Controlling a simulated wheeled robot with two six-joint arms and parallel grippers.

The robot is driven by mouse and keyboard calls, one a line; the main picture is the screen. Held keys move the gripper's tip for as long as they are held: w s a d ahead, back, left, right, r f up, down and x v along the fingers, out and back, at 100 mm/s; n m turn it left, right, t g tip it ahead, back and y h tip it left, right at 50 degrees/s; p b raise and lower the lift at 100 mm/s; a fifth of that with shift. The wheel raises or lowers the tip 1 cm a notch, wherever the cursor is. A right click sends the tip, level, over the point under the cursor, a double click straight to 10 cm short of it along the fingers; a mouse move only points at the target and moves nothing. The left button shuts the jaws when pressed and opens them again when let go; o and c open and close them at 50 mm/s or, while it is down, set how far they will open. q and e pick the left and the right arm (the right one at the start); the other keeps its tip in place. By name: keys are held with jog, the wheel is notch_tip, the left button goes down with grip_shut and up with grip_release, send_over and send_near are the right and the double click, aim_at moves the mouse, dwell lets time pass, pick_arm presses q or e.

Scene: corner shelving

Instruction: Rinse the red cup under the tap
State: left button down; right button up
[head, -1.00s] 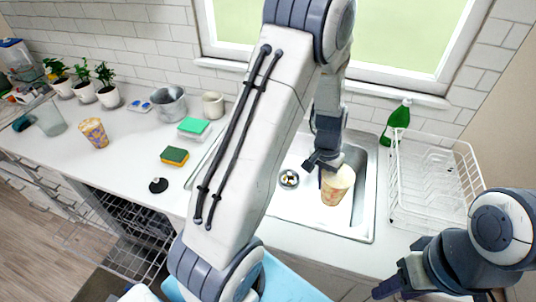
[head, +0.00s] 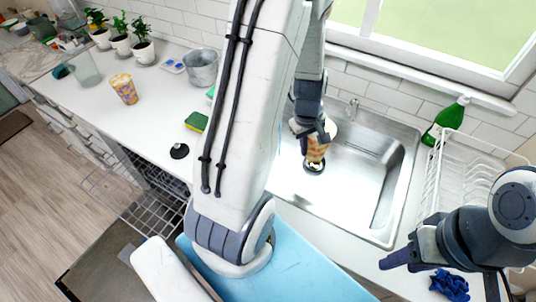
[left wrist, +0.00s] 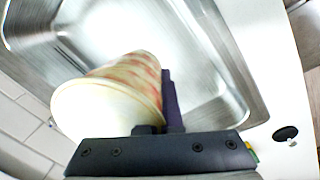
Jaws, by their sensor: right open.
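A cream cup with a red-orange pattern (head: 317,151) is in the sink area, above the drain (head: 314,167). My left gripper (head: 314,132) is shut on this cup, with part of it hidden behind the fingers. In the left wrist view the cup (left wrist: 125,88) lies against a dark finger, its wide pale end toward the lower left. The tap (head: 352,107) stands at the sink's back edge, to the right of the cup; I cannot tell whether water runs. My right gripper (head: 400,258) is open and empty over the front counter, right of the sink.
A second patterned cup (head: 124,88) stands on the left counter, with a glass (head: 86,67), a metal bucket (head: 202,67) and a sponge (head: 196,122). A white dish rack (head: 465,170) and a green bottle (head: 447,120) are right of the sink (head: 382,225). A blue cloth (head: 450,284) lies near my right gripper.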

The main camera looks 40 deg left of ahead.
pick_arm(q)
jog(key=s+a+n+y+b, duration=0.15)
jog(key=s+a+n, duration=0.55)
jog(key=n, duration=1.1)
jog(key=w+a+f+p, duration=0.2)
jog(key=w+a, duration=0.3)
jog(key=w, duration=0.6)
jog(key=shift+f+g+p, duration=0.4)
jog(key=shift+p, duration=0.1)
jog(key=shift+d, duration=0.1)
jog(key=shift+w+d+b, duration=0.2)
jog(key=shift+d+b, duration=0.2)
jog(key=shift+a, duration=0.15)
jog(key=shift+s+a, duration=0.25)
jog(key=shift+a, duration=0.15)
